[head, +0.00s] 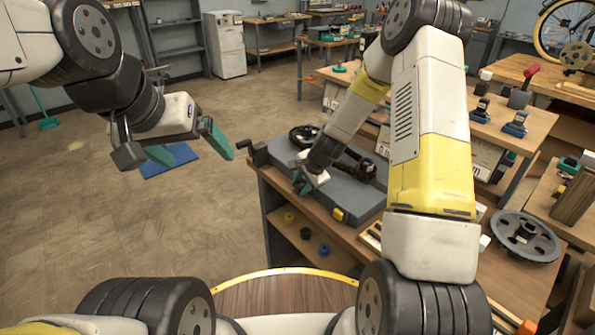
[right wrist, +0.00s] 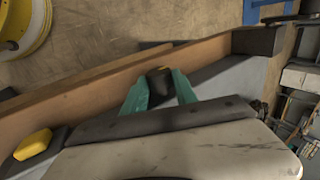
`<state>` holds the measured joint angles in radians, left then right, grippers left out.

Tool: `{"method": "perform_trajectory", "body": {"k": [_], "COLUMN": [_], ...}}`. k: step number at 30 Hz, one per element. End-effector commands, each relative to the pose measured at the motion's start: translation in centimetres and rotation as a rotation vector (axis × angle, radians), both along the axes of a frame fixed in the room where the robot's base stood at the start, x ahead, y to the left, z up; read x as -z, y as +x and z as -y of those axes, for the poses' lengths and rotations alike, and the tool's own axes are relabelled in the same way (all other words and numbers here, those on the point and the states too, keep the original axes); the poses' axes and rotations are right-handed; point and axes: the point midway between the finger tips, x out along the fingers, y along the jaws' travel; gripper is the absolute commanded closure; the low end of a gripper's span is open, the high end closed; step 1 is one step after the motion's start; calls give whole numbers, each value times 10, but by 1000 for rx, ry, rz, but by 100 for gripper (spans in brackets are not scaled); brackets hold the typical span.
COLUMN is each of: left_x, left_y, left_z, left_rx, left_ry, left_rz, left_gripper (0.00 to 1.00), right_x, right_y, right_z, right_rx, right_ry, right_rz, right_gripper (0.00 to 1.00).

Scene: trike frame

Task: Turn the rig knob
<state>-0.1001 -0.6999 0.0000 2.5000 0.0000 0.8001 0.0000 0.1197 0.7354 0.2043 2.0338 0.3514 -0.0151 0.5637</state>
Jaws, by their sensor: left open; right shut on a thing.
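The rig is a grey slab (head: 352,195) on a wooden bench, with a black frame part (head: 345,155) on top. A small dark knob (right wrist: 160,80) shows at the slab's side in the right wrist view. My right gripper (right wrist: 160,92) is shut on this knob, one teal finger on each side. In the head view my right gripper (head: 302,184) is at the slab's front edge and hides the knob. My left gripper (head: 190,147) is open and empty in the air, well left of the bench.
A yellow block (head: 340,214) is at the slab's near corner and also shows in the right wrist view (right wrist: 33,145). A black clamp (head: 258,152) is at the far left corner. Several coloured rings lie on the shelf below. A grey wheel (head: 525,237) lies on the right.

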Motion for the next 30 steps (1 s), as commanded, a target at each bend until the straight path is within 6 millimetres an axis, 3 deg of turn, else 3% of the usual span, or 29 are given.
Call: {"method": "perform_trajectory", "body": {"k": [1, 2, 5, 19, 30], "left_x": [0, 0, 0, 0, 0], "left_y": [0, 0, 0, 0, 0], "left_z": [0, 0, 0, 0, 0], "left_rx": [0, 0, 0, 0, 0], "left_ry": [0, 0, 0, 0, 0], "left_rz": [0, 0, 0, 0, 0], "left_gripper": [9, 9, 9, 9, 9], "right_x": [1, 1, 0, 2, 1], "right_y": [-2, -1, -1, 0, 3], "right_z": [-1, -1, -1, -1, -4], "right_rx": [-2, -2, -2, -5, -8], "right_ry": [2, 2, 2, -19, -114], "right_rz": [-4, -4, -4, -27, -160], "right_gripper": [100, 64, 45, 44, 44]}}
